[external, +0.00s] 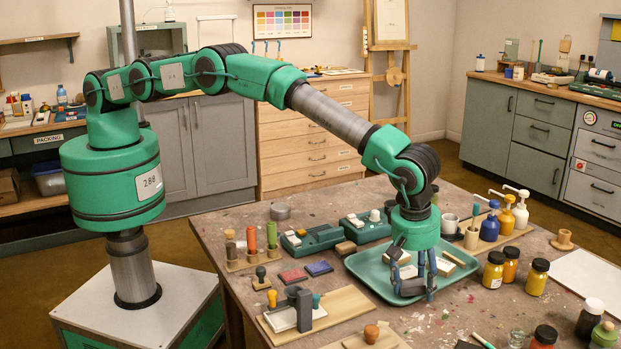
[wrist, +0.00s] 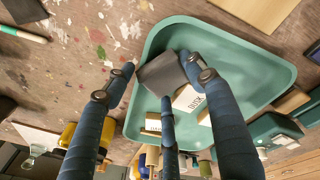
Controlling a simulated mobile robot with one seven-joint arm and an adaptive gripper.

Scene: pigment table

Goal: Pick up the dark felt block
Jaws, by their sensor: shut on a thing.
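The dark felt block (wrist: 160,73) is a dark grey block between the fingers in the wrist view. My gripper (wrist: 158,84) has blue wrapped fingers and is shut on it. In the external view, my gripper (external: 415,290) points down over the front right part of the teal tray (external: 372,283), with the dark block low between its fingertips, partly hidden. I cannot tell whether the block touches the tray floor. The tray also shows in the wrist view (wrist: 262,60).
Light labelled blocks (wrist: 187,98) lie in the tray beside the dark block. Yellow and dark-lidded jars (external: 494,270) stand right of the tray. A wooden board (external: 340,305) lies at its left front. Pump bottles (external: 489,226) stand behind on the right.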

